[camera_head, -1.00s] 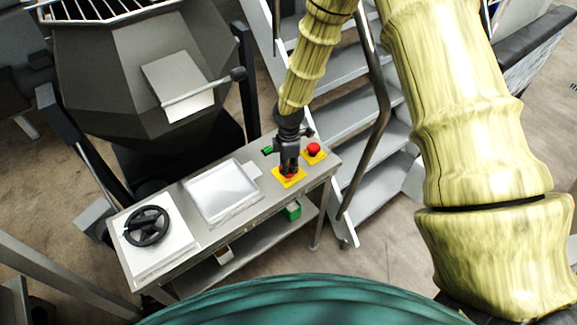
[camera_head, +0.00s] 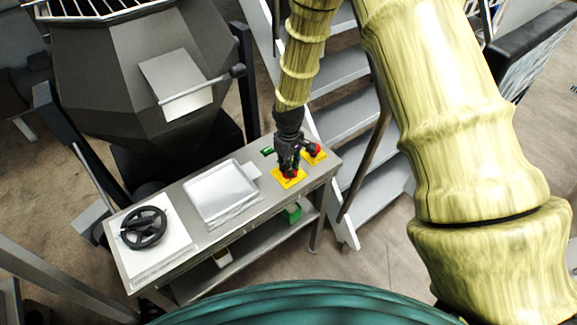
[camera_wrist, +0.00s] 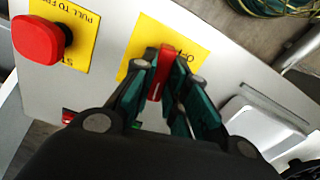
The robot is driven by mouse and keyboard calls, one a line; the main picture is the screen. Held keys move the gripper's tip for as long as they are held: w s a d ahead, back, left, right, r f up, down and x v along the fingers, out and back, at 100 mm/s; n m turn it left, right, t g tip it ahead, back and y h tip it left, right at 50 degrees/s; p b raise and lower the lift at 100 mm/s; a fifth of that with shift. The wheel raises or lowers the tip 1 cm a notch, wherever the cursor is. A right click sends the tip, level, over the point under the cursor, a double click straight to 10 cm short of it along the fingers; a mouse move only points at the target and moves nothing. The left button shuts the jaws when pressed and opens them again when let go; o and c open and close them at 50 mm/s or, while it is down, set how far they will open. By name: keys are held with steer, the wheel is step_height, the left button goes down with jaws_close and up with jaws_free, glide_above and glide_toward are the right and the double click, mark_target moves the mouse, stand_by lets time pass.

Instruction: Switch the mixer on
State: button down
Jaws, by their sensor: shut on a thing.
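The red rotary switch knob (camera_wrist: 158,78) sits on a yellow plate (camera_wrist: 143,42) with partly hidden lettering. In the head view the yellow plate (camera_head: 285,182) lies near the right end of the metal control table. My gripper (camera_wrist: 160,85) is shut on the red knob, with a dark green finger on each side of it. In the head view my gripper (camera_head: 288,168) comes down from above and hides most of the knob. The knob's exact setting cannot be read. The mixer (camera_head: 115,95), a large dark grey vessel, stands behind the table.
A red mushroom stop button (camera_wrist: 38,40) on another yellow plate is close beside my gripper. A green button (camera_head: 267,151) lies near the table's back edge. A pale tray (camera_head: 220,192) and a black handwheel (camera_head: 144,227) are to the left. Metal stairs (camera_head: 352,125) stand right behind.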

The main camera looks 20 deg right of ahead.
steer(key=shift+m, duration=1)
steer(key=c, duration=1.4)
jaws_free()
step_height(320, 180, up, 12)
